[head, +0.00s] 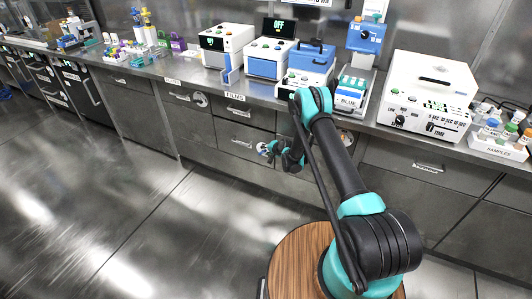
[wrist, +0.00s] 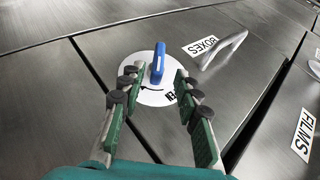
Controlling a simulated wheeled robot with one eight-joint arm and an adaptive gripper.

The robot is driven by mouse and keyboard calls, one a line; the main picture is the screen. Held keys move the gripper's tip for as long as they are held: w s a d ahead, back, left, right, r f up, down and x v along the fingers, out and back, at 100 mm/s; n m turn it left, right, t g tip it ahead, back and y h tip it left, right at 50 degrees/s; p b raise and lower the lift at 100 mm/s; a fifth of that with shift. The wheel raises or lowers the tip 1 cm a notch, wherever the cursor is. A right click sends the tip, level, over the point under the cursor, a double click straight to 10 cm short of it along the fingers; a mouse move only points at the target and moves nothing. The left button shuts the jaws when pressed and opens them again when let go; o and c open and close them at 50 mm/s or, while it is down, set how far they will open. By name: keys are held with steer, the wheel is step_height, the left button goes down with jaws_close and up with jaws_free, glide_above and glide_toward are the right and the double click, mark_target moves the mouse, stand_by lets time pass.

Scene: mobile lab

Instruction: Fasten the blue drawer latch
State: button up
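The blue drawer latch (wrist: 158,62) is a small blue lever on a round white plate (wrist: 150,92) with a black arrow and partly hidden lettering. The plate lies on a grey metal drawer front beside a dark gap. In the wrist view the lever stands between and slightly beyond the fingertips of my gripper (wrist: 155,82).
A drawer handle (wrist: 224,50) beside a BOXES label is right of the latch; a FILMS label (wrist: 304,135) is farther right. Another round latch plate (head: 200,99) is on the cabinets. Devices stand on the counter above, including a white box (head: 431,84). The floor at left is clear.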

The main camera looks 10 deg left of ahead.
step_height(320, 180, up, 9)
steer(key=shift+r, duration=0.2)
stand_by(0.5)
